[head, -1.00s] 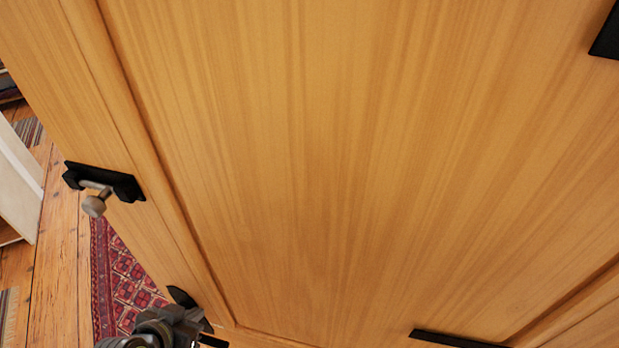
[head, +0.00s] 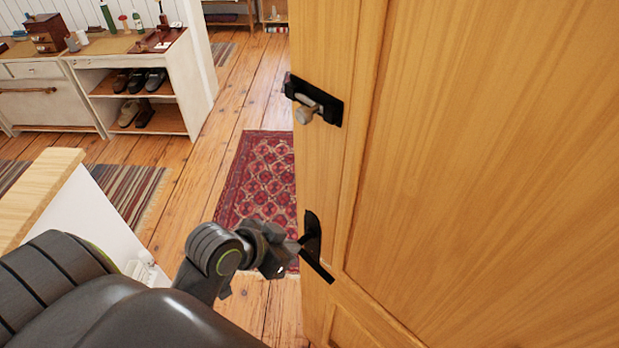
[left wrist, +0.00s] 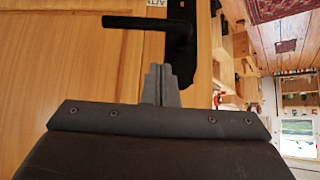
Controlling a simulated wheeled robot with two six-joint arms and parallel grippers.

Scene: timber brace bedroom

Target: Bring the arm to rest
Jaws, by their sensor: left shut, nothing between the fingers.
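My left arm comes in from the lower left of the head view. Its gripper (head: 287,255) is beside the black door handle (head: 312,238), near the edge of the wooden door (head: 480,170). In the left wrist view the gripper's fingers (left wrist: 160,80) are shut together with nothing between them. The black handle (left wrist: 150,23) shows just beyond the fingertips there; I cannot tell whether they touch it. My right gripper is in neither view.
A black latch with a round knob (head: 306,112) sits higher on the door. A red patterned rug (head: 262,185) lies on the plank floor past the door edge. A white shoe shelf (head: 195,85) stands at the back left. A wooden-topped white unit (head: 45,190) is close on the left.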

